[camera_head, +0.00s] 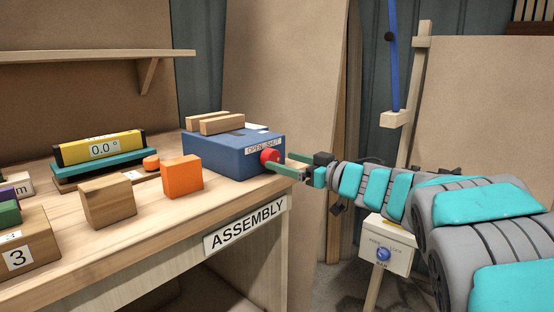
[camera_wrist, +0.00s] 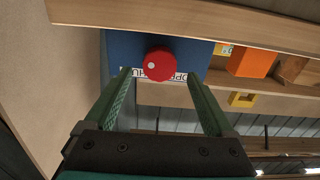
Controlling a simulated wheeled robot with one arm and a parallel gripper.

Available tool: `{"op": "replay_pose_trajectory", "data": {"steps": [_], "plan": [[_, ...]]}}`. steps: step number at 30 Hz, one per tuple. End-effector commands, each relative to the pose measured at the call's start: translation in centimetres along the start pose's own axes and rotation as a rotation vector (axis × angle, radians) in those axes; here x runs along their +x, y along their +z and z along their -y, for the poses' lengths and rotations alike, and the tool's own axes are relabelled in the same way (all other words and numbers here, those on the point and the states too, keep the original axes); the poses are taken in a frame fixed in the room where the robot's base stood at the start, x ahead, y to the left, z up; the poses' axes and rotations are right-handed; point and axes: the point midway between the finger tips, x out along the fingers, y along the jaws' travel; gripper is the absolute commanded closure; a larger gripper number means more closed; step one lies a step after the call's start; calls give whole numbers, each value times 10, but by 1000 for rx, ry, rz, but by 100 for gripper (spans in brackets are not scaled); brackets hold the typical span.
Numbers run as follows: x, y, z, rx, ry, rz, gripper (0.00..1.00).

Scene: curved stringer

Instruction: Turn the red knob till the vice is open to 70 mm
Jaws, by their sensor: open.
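The vice is a blue box (camera_head: 232,152) at the right end of the bench, with two parallel wooden jaws (camera_head: 222,124) on top, a narrow gap apart. Its front carries an "OPEN SHUT" label (camera_head: 263,145). The red knob (camera_head: 270,156) is on that front face; the wrist view shows the knob (camera_wrist: 160,64) with a white dot on its left side. My gripper (camera_head: 286,164) is at the knob, fingers apart. In the wrist view my gripper (camera_wrist: 159,76) is open, its fingertips left and right of the knob. I cannot tell whether they touch it. No opening reading is legible.
An orange block (camera_head: 182,177), a wooden block (camera_head: 107,203) and a yellow level reading 0.0° (camera_head: 100,148) stand left of the vice. A post with a blue-knobbed box (camera_head: 385,246) stands right of the bench, below my arm. The bench edge bears an "ASSEMBLY" sign (camera_head: 246,226).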

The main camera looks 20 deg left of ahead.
Motion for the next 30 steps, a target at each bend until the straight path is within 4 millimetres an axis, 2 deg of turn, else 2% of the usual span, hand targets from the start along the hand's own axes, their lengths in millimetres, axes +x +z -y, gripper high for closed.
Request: {"op": "replay_pose_trajectory", "data": {"steps": [3,7,18,30], "plan": [[18,0,0,-1,-2,0,11],[30,-1,0,-1,-1,-2,11],[34,0,-1,-1,3,-1,12],[34,0,-1,-1,3,-1,57]]}}
